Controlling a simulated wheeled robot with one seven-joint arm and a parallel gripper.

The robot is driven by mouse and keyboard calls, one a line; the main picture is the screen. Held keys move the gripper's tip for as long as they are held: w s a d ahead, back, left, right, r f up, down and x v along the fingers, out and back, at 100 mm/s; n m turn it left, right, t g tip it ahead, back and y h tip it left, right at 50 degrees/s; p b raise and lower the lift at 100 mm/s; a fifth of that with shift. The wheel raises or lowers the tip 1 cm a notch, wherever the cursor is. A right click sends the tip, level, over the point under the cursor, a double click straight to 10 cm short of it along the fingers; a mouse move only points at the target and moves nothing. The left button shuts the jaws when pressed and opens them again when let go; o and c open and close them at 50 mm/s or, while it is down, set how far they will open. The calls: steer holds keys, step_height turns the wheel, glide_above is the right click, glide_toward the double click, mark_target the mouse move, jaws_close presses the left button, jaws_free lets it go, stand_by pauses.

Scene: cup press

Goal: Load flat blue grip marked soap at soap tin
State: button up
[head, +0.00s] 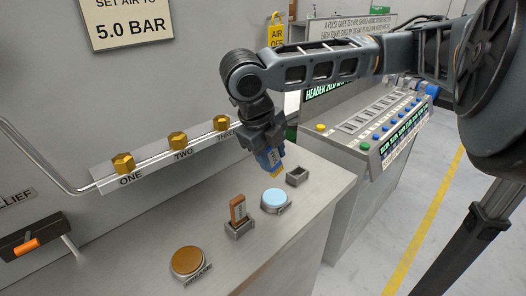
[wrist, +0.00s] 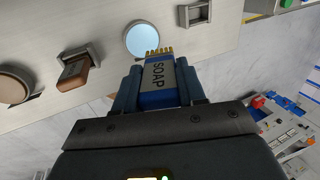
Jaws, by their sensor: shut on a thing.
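My gripper (head: 266,150) is shut on the flat blue grip of a brush marked SOAP (wrist: 158,76). The brush's yellow bristles (head: 277,171) point down toward the bench. In the wrist view the bristle end lies just below the pale blue disc in the picture. The soap tin appears to be this round tin with a pale blue top (head: 275,198), on the bench below and near the brush; its label is not readable. In the head view the bristles look above the tin, apart from it.
An empty square holder (head: 298,177) stands right of the tin. A brown-handled tool (head: 238,207) stands in another holder to the left. A brown-topped round tin (head: 187,261) sits nearer. Brass valves (head: 178,140) line the wall; a control console (head: 375,125) stands beyond.

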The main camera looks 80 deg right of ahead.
steer(key=shift+a+f, duration=0.2)
steer(key=shift+f, duration=0.05)
step_height(320, 180, down, 6)
steer(key=b, duration=0.5)
steer(key=shift+r+b, duration=0.2)
steer(key=shift+b, duration=0.15)
steer(key=shift+f, duration=0.55)
stand_by(1.8)
step_height(320, 180, up, 7)
steer(key=p, duration=0.6)
steer(key=shift+r, duration=0.1)
